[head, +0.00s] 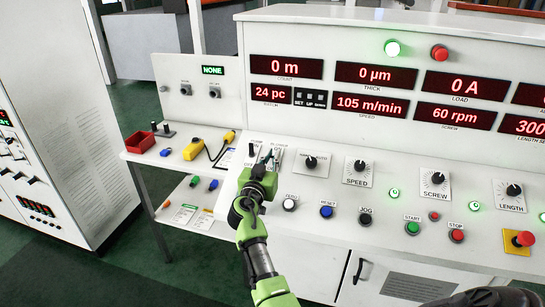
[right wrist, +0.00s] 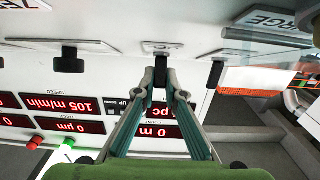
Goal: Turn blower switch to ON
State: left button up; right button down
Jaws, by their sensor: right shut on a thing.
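The blower switch (head: 278,152) is on a small labelled plate at the left end of the sloped control panel. My right gripper (head: 270,160) reaches up to it from below in the head view and covers much of it. In the right wrist view, which is upside down, the right gripper's fingertips (right wrist: 161,62) come together on the switch's dark knob, just by its plate (right wrist: 162,46). The gripper is shut on the knob. The knob's exact angle is hidden by the fingers. My left gripper is in neither view.
Another switch (head: 252,149) sits close left of the gripper; its black knob shows in the wrist view (right wrist: 217,72). A dark knob (head: 310,162) is close on the right. White (head: 290,204) and blue (head: 326,211) buttons lie below. A side shelf holds a red bin (head: 140,142) and yellow tool (head: 194,149).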

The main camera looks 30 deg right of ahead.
jog(key=shift+r+p, duration=0.3)
jog(key=shift+p, duration=0.25)
jog(key=g+y+p, duration=0.1)
jog(key=p, duration=0.3)
jog(key=d+r+g+y+p, duration=0.1)
jog(key=y+p, duration=0.1)
jog(key=p, duration=0.2)
jog(key=shift+w+r+g+y, duration=0.15)
jog(key=shift+w+g+y, duration=0.15)
jog(key=shift+w+g, duration=0.1)
jog(key=shift+w+d+g+y+p, duration=0.25)
jog(key=shift+g+y+p, duration=0.2)
jog(key=shift+g+y, duration=0.2)
jog(key=shift+w+d+f+g+y, duration=0.15)
jog(key=shift+d+g+y, duration=0.05)
jog(key=shift+g+y, duration=0.4)
jog(key=shift+w+d+f+g+y, duration=0.1)
jog(key=shift+d+f+g+y, duration=0.1)
jog(key=shift+g+y, duration=0.35)
jog(key=shift+y, duration=0.3)
jog(key=shift+f, duration=0.1)
jog(key=c, duration=2.3)
grip_release()
jog(key=shift+o, duration=1.1)
jog(key=shift+w+d, duration=0.1)
jog(key=shift+w, duration=0.05)
